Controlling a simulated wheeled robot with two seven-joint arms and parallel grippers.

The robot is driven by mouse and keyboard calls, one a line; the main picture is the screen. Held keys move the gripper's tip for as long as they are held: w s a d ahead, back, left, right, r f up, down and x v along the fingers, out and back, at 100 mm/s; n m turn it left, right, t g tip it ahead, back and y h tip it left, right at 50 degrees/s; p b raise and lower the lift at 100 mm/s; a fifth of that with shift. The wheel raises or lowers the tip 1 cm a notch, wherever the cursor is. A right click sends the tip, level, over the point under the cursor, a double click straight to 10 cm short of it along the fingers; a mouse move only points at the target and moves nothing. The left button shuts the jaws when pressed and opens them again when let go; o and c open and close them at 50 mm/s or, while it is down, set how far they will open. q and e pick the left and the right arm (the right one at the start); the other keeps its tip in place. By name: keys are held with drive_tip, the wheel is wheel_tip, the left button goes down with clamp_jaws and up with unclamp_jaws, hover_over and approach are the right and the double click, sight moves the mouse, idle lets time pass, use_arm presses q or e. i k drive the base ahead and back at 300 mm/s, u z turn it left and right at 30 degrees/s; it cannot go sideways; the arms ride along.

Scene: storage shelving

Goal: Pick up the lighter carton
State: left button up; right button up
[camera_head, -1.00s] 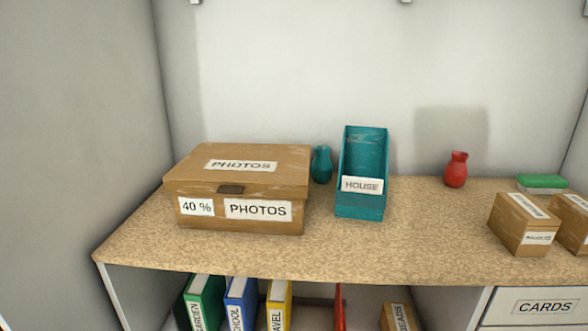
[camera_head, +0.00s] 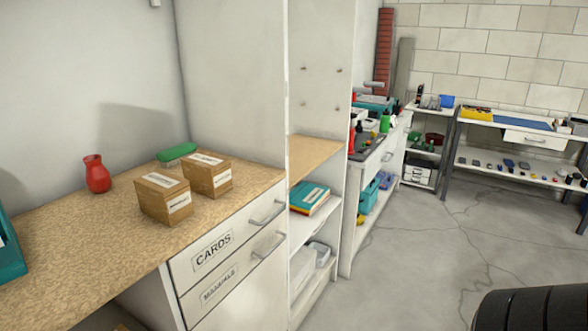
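Two small brown cartons sit side by side on the speckled counter (camera_head: 75,250). The nearer carton (camera_head: 152,204) is at the left and the other carton (camera_head: 203,182) is just behind it to the right. Both are closed and carry white labels on the top and the front, too small to read. They look alike in colour and size, and their weight cannot be told by sight. Neither gripper is in view.
A red vase (camera_head: 97,174) stands left of the cartons, and a green-topped box (camera_head: 176,152) behind them. A teal holder (camera_head: 10,255) is cut off at the left edge. A white panel (camera_head: 235,85) bounds the counter's right. Drawers (camera_head: 226,247) lie below. Open floor lies right, with a black tyre-like object (camera_head: 535,309).

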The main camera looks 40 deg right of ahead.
sight(209, 175)
drive_tip(key=z, duration=2.1)
drive_tip(key=i, duration=0.8)
drive_tip(key=u, duration=2.3)
